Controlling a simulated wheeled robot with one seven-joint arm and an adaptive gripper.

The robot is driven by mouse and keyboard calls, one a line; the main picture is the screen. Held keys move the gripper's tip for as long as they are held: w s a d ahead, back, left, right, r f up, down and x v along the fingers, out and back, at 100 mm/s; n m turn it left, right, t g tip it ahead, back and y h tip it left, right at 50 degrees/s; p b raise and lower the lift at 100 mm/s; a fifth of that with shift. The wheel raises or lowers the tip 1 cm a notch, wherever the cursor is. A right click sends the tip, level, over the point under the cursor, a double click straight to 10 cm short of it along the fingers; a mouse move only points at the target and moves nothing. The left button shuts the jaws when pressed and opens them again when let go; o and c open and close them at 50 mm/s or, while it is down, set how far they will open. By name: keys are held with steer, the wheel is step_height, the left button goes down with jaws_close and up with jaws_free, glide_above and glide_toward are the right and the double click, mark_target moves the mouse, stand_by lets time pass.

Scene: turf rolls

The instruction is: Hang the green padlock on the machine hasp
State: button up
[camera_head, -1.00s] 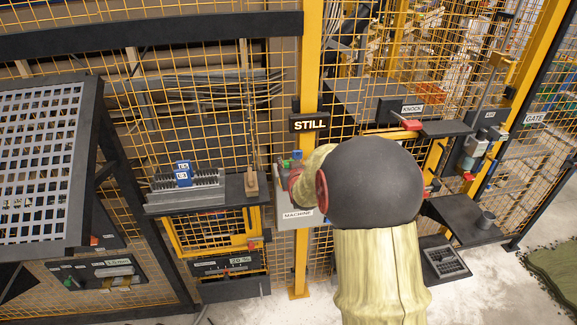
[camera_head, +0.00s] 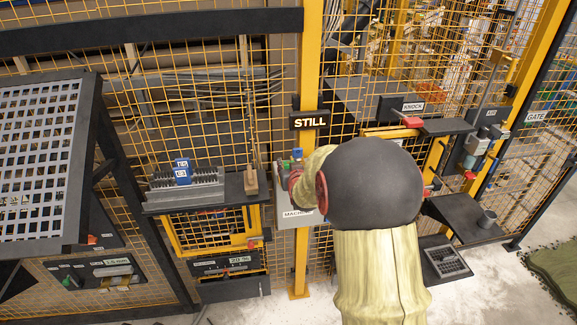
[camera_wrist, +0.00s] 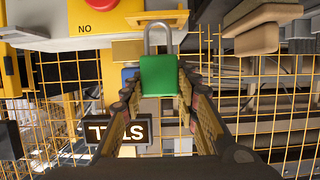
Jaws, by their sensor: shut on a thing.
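The green padlock (camera_wrist: 161,78) is between the two fingers of my gripper (camera_wrist: 158,84) in the wrist view. My gripper is shut on its body, and its grey shackle points to the top of the picture. A metal piece (camera_wrist: 127,50) and a blue thing (camera_wrist: 128,76) show just behind it at the left; I cannot tell whether the padlock touches them or whether the metal piece is the hasp. In the head view, a grey box labelled MACHINE (camera_head: 290,214) stands on the yellow post, and my arm hides my gripper there.
A red button (camera_wrist: 93,5) on a yellow panel is close at the upper left there. A rack (camera_head: 187,190) on a shelf stands left of the post, with yellow mesh fencing behind.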

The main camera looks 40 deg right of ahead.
steer(key=shift+f+b, duration=1.7)
steer(key=shift+f, duration=0.1)
steer(key=o, duration=1.2)
steer(key=shift+o, duration=0.5)
steer(key=shift+s, duration=0.1)
steer(key=v, duration=1.2)
